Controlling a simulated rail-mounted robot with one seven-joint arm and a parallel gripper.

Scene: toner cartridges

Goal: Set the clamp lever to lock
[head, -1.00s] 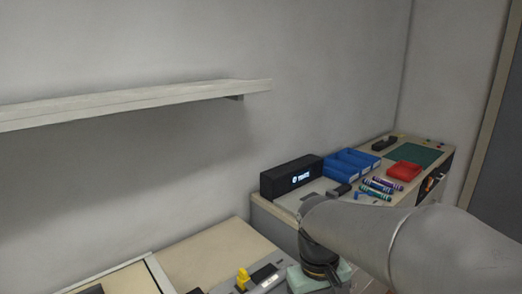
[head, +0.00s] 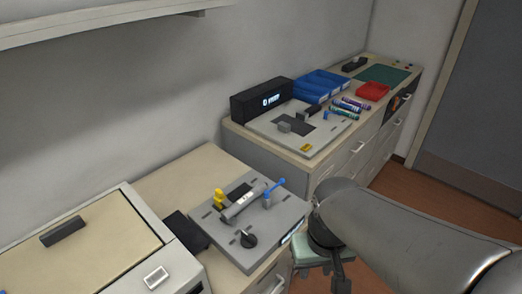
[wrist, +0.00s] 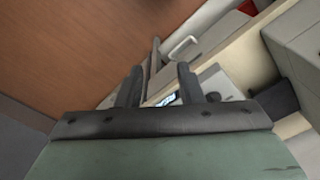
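A grey fixture plate (head: 232,250) lies on the near bench in the head view. A blue lever (head: 275,188) stands at its far right side, beside a grey cylindrical part (head: 243,203). The lever's exact setting is too small to tell. A yellow clamp-like piece (head: 219,198) and a black knob (head: 248,238) are also on the plate. My gripper (wrist: 159,88) is open and empty in the wrist view, with its two dark fingers apart. In the head view its pale green body hangs right of the plate, apart from it; its fingertips are not clear there.
A second grey plate (head: 300,143) sits on the far bench before a black display box (head: 262,101). Blue bins (head: 318,86), a red tray (head: 372,91) and coloured cylinders are nearby. A beige-lidded machine (head: 80,270) stands at lower left. A shelf (head: 90,22) overhangs at upper left.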

